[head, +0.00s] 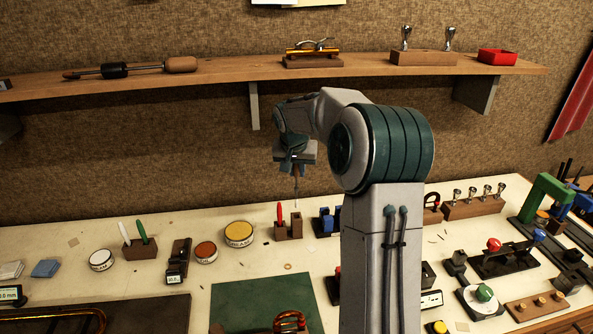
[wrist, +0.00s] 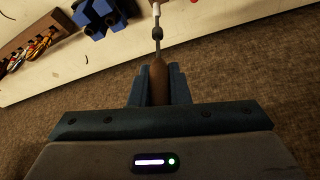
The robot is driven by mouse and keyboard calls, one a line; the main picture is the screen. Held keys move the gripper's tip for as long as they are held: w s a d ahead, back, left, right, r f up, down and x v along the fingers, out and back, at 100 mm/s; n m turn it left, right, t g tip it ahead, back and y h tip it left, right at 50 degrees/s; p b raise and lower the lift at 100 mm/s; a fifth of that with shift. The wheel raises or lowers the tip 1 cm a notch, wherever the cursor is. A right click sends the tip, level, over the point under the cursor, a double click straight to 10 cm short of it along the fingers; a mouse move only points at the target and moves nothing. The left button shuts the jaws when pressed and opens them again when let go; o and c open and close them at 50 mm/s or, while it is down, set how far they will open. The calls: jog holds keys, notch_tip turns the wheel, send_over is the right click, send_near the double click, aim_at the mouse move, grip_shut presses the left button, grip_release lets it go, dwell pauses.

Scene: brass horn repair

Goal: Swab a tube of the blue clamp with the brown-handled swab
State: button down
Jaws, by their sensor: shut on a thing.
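My gripper (head: 297,165) is shut on the brown handle of the swab (wrist: 157,82), high above the bench near the wall. The swab points down in the head view, its thin shaft (head: 296,190) clear of the bench. In the wrist view the shaft runs up from the jaws to a pale part at the top edge. A dark fixture with two blue blocks (head: 326,221) stands on the bench, partly behind my arm; blue blocks also show in the wrist view (wrist: 97,16). Another blue fixture (head: 583,205) is at the far right. I cannot tell which is the blue clamp. No tube is clear.
A wooden holder (head: 281,231) with a red-handled tool stands below my gripper. Tins, including a yellow-topped one (head: 239,233), are to its left. A green frame (head: 546,193) and a mouthpiece rack (head: 472,208) are at right. A shelf (head: 222,76) crosses the wall.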

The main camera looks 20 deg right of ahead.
jog(key=shift+r+p, duration=1.6)
jog(key=shift+r, duration=1.1)
jog(key=shift+a+f, duration=0.1)
